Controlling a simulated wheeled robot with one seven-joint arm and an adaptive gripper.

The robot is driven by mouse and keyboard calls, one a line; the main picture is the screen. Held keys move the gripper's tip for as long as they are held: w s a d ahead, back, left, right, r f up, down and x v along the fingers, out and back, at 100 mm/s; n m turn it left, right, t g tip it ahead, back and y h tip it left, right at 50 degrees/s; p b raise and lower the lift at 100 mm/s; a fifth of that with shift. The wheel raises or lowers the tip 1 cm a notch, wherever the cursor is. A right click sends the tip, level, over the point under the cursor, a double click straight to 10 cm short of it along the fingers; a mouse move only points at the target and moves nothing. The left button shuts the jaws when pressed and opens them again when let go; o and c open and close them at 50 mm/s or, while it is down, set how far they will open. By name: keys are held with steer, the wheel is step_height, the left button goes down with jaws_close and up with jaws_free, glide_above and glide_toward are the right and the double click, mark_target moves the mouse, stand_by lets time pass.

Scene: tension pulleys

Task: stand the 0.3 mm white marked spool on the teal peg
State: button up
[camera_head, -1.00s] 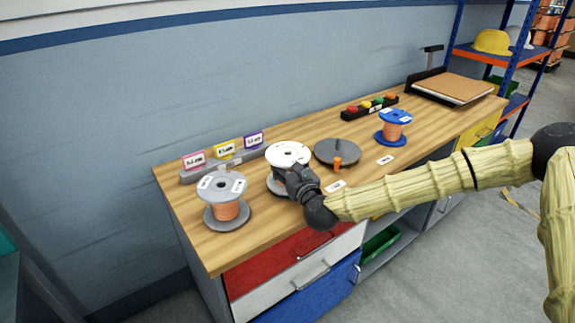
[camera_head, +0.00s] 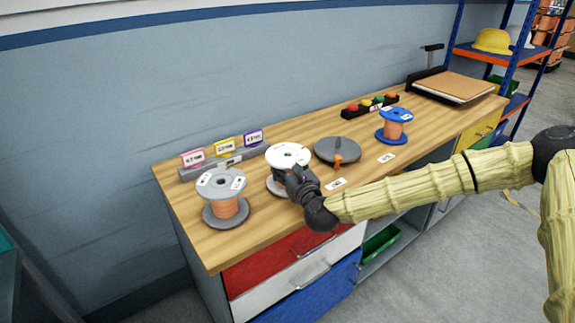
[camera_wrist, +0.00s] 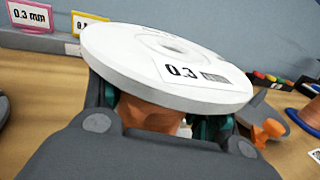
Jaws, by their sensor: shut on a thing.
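The white marked spool (camera_head: 288,154) has a white top flange and stands upright on the bench between the grey spool and a grey disc. I cannot make out a teal peg for certain in either view.
A grey spool (camera_head: 224,203) with copper winding stands close on the left. A grey disc (camera_head: 345,151) with an orange knob (camera_head: 338,161) lies close on the right. A blue spool (camera_head: 394,126) stands farther right. A label rack (camera_head: 228,163) is behind.

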steer(key=shift+f, duration=0.1)
stand_by(0.7)
steer(key=o, duration=1.6)
steer(key=shift+s+f, duration=0.1)
steer(key=v, duration=1.2)
steer(key=shift+d, duration=0.1)
